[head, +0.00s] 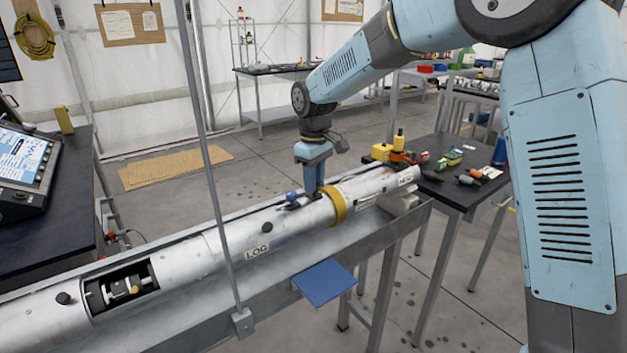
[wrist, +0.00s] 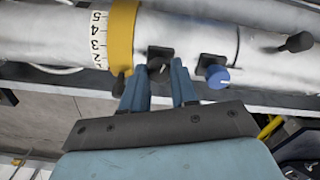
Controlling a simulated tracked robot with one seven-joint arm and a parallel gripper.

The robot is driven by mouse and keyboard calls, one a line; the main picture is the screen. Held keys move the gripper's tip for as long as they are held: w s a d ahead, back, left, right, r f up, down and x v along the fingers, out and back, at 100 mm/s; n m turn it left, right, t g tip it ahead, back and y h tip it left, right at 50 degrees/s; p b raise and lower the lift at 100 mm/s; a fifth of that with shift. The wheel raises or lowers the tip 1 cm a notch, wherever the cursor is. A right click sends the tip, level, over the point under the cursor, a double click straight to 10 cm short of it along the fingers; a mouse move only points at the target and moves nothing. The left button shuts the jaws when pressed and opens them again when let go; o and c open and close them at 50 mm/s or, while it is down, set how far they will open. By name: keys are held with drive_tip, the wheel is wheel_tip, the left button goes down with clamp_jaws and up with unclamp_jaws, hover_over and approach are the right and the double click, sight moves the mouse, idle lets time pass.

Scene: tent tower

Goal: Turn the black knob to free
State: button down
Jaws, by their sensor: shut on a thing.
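A long silver tube (head: 205,252) lies in a grey trough. My gripper (head: 313,196) points down onto its upper side, between a blue knob (head: 291,197) and a yellow ring (head: 339,205). In the wrist view my gripper (wrist: 157,74) has its two blue fingers on either side of a black knob (wrist: 157,62) on a dark plate, and is shut on it. The fingers hide part of the knob, and its turn position is hard to read. The blue knob (wrist: 217,76) sits just right of the fingers in the wrist view, the yellow ring (wrist: 122,40) just left.
Another black knob (wrist: 297,42) stands farther along the tube. A thin upright pole (head: 205,140) rises in front of the trough. A blue panel (head: 325,282) sticks out from its front. A dark table (head: 455,190) with small items stands right; a console (head: 22,165) stands left.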

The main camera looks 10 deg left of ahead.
drive_tip(key=shift+w+d+n, duration=0.1)
drive_tip(key=shift+d+n, duration=0.05)
drive_tip(key=shift+n, duration=1.45)
drive_tip(key=c, duration=1.2)
unclamp_jaws()
drive_tip(key=o, duration=0.3)
drive_tip(key=shift+o, duration=0.2)
wheel_tip(320, 180, up, 14)
drive_tip(key=shift+f, duration=0.15)
